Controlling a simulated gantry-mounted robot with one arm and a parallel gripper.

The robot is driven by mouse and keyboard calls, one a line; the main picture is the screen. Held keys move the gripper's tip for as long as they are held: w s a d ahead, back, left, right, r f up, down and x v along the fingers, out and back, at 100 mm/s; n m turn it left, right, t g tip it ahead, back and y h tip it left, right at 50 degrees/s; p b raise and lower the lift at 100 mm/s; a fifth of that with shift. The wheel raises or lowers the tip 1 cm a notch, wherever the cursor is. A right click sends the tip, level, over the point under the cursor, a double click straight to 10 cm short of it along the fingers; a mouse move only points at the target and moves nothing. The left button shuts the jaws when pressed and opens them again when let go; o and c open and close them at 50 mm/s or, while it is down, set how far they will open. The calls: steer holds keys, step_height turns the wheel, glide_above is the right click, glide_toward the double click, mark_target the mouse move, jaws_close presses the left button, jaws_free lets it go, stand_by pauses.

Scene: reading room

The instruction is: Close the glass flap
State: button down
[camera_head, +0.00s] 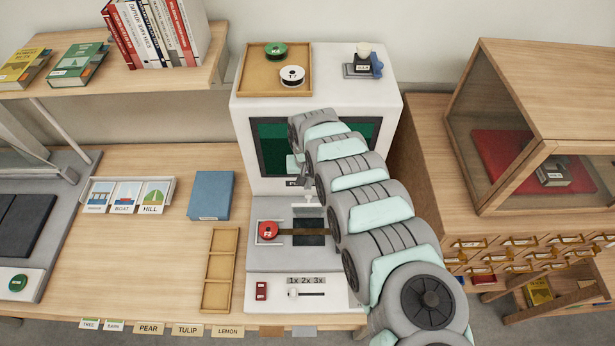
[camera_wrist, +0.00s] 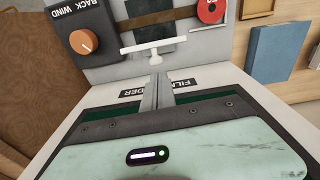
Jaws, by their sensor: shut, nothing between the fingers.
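A film reader (camera_head: 240,150) stands in the middle of the head view, with a red reel (camera_head: 268,231) and a strip of film across a dark window (camera_head: 308,240) on its stage. A white T-shaped bar (camera_wrist: 153,48) stands over the stage and appears to be the glass flap's handle; I cannot make out the clear pane or its exact angle. My gripper (camera_wrist: 158,80) is shut and empty, its fingertips close to the bar in the wrist view; I cannot tell if they touch. In the head view, my arm partly hides the reader's screen and the right of the stage.
A "BACK WIND" panel with an orange knob (camera_wrist: 84,42) is beside the stage. A wooden tray (camera_head: 221,270) and blue box (camera_head: 211,195) lie to its left. A wood-framed case (camera_head: 545,150) stands at the right. Bare desk (camera_head: 150,265) shows at left.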

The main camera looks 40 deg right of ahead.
step_height(320, 180, down, 2)
steer(key=shift+f, duration=0.25)
steer(key=shift+r, duration=0.1)
stand_by(0.5)
